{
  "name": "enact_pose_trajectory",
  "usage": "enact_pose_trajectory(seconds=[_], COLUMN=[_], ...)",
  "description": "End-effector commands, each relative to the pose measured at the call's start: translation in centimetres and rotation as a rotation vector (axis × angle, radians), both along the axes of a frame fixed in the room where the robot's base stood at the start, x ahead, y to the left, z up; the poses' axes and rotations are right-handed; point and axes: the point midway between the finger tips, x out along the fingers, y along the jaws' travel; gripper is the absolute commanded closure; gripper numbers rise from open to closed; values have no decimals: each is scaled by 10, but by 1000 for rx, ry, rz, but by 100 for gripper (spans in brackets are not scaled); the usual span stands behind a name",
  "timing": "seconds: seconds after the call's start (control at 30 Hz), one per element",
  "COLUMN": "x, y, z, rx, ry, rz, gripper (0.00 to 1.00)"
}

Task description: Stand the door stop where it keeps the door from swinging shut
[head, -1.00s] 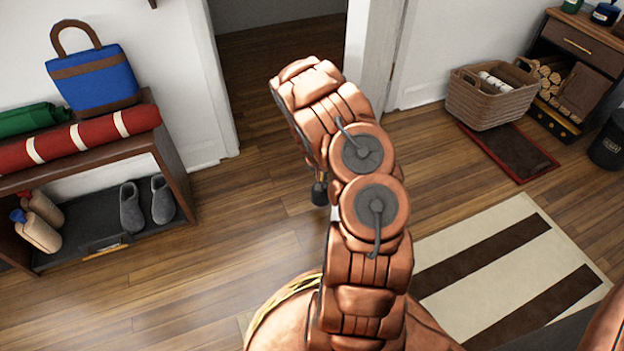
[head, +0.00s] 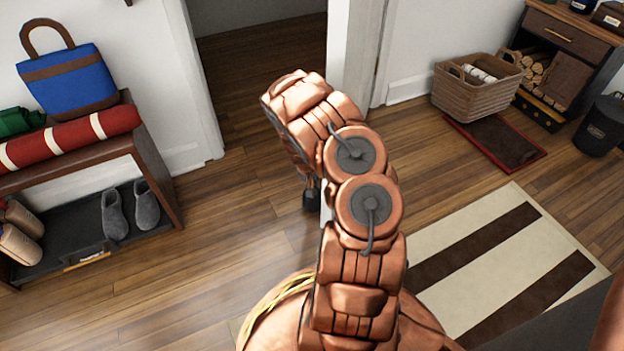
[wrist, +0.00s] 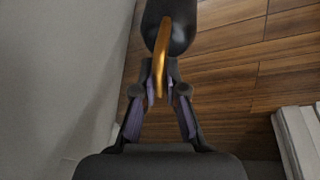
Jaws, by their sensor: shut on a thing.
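The door stop is a dark, rounded body (wrist: 181,36) with a gold-orange handle (wrist: 162,52) in the wrist view. My gripper (wrist: 160,88) is shut on that handle, with a finger on each side. In the head view my arm hides most of the gripper; a small dark shape, apparently the door stop (head: 311,199), shows low beside the arm. I cannot tell whether it touches the floor. The white door (head: 355,45) stands open at the right of the doorway, partly behind my arm. A pale upright surface, apparently the door (wrist: 55,70), fills the wrist view's left side.
A shoe bench (head: 150,165) with a blue bag stands left of the doorway. A wicker basket (head: 470,98), a dark mat (head: 495,143) and a striped rug (head: 470,255) lie to the right. Wooden floor (head: 215,230) is clear between bench and arm.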

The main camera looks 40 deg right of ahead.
Motion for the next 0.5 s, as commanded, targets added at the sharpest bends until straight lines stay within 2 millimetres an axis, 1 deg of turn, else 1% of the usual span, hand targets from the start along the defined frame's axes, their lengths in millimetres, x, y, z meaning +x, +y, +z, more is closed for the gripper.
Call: enact_pose_trajectory(seconds=[0.03,0.1,0.5], x=[1,0,0], y=[-1,-3,-4], z=[-10,-12,-12], rx=[-1,-2,-1], ry=[-3,-4,-2], rz=[1,1,1], gripper=[100,100,100])
